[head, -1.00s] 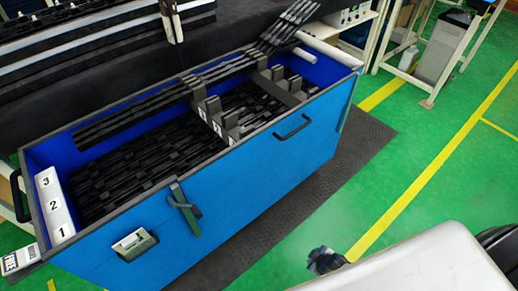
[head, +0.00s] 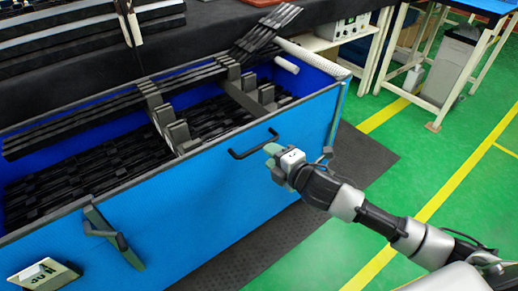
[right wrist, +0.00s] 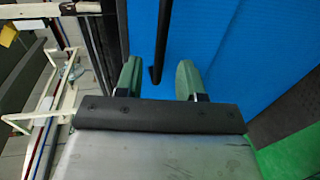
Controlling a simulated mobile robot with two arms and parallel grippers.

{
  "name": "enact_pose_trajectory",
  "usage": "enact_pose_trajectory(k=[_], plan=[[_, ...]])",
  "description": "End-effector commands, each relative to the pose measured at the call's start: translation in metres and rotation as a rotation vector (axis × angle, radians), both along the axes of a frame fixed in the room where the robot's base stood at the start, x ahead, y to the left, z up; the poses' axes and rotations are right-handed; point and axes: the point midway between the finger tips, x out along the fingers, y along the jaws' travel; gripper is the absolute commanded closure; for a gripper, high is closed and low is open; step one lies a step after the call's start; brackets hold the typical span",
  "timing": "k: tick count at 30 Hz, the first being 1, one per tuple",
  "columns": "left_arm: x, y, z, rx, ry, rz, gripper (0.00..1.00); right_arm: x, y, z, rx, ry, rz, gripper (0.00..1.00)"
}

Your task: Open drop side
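The blue bin (head: 190,200) has its long side panel upright, facing me. A black handle (head: 240,155) sits high on that panel, and a grey latch lever (head: 112,238) is mounted further left on it. My right gripper (head: 270,150) is at the right end of this handle. In the right wrist view its two green fingers (right wrist: 158,78) are spread apart, with the dark handle bar (right wrist: 160,45) showing between and beyond them. Contact with the handle cannot be told. My left gripper is not in view.
Long black trim strips (head: 85,175) lie inside the bin, with grey dividers. Green floor (head: 440,195) with yellow lines is free on the right. A white-legged table (head: 445,100) stands at the back right.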

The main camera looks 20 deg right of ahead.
Motion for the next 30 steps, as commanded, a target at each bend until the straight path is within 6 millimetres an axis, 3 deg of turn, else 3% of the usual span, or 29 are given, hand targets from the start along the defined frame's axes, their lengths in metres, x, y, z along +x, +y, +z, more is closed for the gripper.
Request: enact_pose_trajectory(k=[3,9,22,30], plan=[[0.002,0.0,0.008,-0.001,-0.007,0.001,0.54,0.023,0.008,-0.005,0.003,-0.001,-0.001,0.61],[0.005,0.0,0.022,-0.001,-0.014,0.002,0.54,0.048,0.018,-0.011,0.003,0.001,-0.001,0.61],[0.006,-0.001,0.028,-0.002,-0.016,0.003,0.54,0.057,0.021,-0.013,0.001,0.002,0.0,0.61],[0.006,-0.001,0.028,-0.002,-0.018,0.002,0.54,0.057,0.021,-0.013,0.001,0.002,0.0,1.0]])
